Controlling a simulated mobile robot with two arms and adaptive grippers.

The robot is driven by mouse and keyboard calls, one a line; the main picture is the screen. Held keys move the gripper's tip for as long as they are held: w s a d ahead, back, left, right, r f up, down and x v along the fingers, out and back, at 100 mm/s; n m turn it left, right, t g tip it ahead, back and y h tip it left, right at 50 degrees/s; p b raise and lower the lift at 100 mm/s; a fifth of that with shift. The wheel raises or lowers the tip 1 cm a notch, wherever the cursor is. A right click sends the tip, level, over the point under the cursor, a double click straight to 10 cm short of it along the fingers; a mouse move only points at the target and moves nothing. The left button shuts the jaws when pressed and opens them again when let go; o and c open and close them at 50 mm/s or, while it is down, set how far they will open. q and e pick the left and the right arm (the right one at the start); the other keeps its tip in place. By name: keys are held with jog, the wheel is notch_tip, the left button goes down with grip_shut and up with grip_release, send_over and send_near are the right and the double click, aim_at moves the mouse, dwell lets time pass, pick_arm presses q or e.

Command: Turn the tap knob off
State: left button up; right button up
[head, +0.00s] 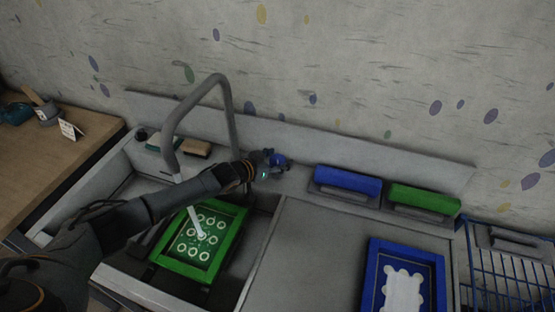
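The grey tap (228,110) arches over the sink. A pale stream of water (190,205) runs from its spout onto a green-framed screen (183,268) with several white rings, lying in the sink. The blue tap knob (279,160) sits on the ledge right of the tap's base. My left arm reaches across the sink from the left. My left gripper (266,163) is at the knob's left side, very close to it or touching. Its fingers are small and dark here, and I cannot tell how far they are open. My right gripper is not in view.
Blue (347,180) and green (424,198) blocks stand on the back ledge. A blue-framed screen (374,275) lies on the right counter, beside a blue wire rack (510,275). A sponge (196,149) lies behind the sink. A wooden table (30,165) stands left.

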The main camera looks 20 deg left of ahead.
pick_arm(q)
jog(key=shift+s, duration=0.1)
jog(key=shift+s+a, duration=0.1)
jog(key=shift+s, duration=0.1)
jog(key=v, duration=1.1)
jog(key=shift+r, duration=0.25)
jog(key=shift+s, duration=0.1)
